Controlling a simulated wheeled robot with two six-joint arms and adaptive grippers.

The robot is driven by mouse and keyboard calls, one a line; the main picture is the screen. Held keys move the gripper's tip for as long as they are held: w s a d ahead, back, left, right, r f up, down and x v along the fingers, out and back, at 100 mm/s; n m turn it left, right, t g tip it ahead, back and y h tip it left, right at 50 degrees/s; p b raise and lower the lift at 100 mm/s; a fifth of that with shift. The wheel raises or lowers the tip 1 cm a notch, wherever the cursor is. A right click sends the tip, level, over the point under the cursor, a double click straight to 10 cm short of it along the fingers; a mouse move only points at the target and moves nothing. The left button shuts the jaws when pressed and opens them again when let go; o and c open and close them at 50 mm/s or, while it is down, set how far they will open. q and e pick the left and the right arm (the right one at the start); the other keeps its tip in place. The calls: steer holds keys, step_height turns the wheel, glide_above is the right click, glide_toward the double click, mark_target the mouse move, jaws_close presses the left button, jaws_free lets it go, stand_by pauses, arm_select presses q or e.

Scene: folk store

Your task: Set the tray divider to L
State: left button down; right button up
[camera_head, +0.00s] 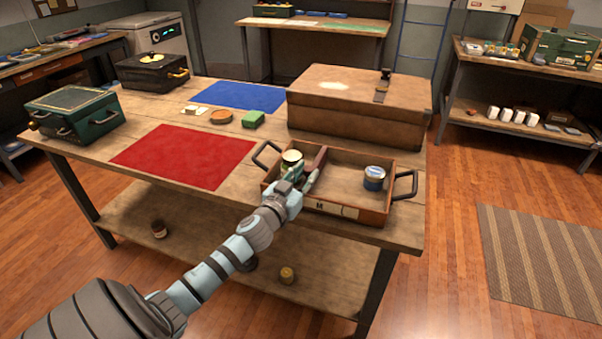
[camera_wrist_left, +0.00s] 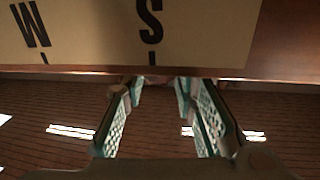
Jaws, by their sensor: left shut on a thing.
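The wooden tray (camera_head: 372,217) sits at the table's front right edge, with a metal handle at each end. Its divider (camera_head: 321,158) runs front to back, left of the middle, making a small left compartment and a larger right one. A pale label strip (camera_head: 326,209) on the front wall shows M and part of another letter. My right gripper is not in view.
A light-topped tin (camera_head: 291,157) stands in the left compartment, close to my gripper. A blue tin (camera_head: 374,178) stands in the right compartment. A large brown case (camera_head: 350,104) stands right behind the tray. A red mat (camera_head: 185,155) lies to the left.

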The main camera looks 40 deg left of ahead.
arm_select(q)
steer(key=w+d, duration=0.1)
steer(key=d, duration=0.2)
steer(key=w+d, duration=0.1)
steer(key=d, duration=0.3)
steer(key=w+d, duration=0.1)
steer(key=d, duration=0.3)
steer(key=shift+w+p, duration=0.35)
steer(key=shift+a, duration=0.1)
steer(key=c, duration=1.6)
jaws_free()
steer(key=shift+w, duration=0.1)
steer(key=shift+s, duration=0.35)
steer(key=s, duration=0.3)
steer(key=s+d, duration=0.1)
steer(key=s, duration=0.3)
steer(key=s+d, duration=0.1)
steer(key=s, duration=0.3)
steer(key=shift+s+d, duration=0.1)
steer(key=shift+d, duration=0.05)
